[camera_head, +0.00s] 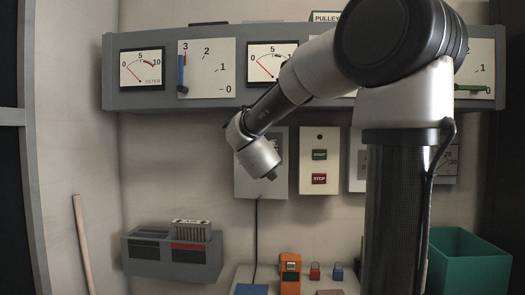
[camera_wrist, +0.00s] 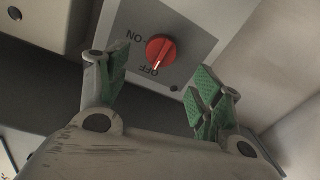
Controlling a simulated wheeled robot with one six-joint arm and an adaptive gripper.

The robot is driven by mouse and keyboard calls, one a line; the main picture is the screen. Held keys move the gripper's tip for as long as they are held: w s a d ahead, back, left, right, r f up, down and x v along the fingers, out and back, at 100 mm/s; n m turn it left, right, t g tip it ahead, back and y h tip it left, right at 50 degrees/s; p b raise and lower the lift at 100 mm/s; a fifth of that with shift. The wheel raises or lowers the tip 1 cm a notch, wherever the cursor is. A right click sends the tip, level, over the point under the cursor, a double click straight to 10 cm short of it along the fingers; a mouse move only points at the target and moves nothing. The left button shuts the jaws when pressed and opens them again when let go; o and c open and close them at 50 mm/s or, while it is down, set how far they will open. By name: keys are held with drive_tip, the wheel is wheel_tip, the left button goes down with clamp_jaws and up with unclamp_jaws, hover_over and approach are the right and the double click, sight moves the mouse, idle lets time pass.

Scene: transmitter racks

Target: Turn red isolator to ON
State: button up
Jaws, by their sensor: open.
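The red isolator knob (camera_wrist: 161,50) sits on a light grey panel (camera_wrist: 194,22) in the wrist view. The panel's ON and OFF labels appear upside down there, and the knob's pale mark points towards OFF. My gripper (camera_wrist: 160,76) is open, with one green-padded finger on each side of the knob in the picture and nothing between them. Whether the pads are level with the knob in depth is unclear. In the head view my gripper (camera_head: 270,175) is in front of a grey wall box (camera_head: 246,187), and the knob is hidden.
A START/STOP box (camera_head: 319,150) is close right of the grey box. A meter panel (camera_head: 212,100) with levers runs above. Below are a grey slotted holder (camera_head: 145,268), an orange device (camera_head: 290,274), padlocks (camera_head: 315,272) and a green bin (camera_head: 468,270). A wooden pole (camera_head: 83,245) leans left.

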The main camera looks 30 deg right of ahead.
drive_tip(key=x, duration=0.7)
drive_tip(key=shift+w+d, duration=0.2)
drive_tip(key=shift+w, duration=0.1)
drive_tip(key=c, duration=1)
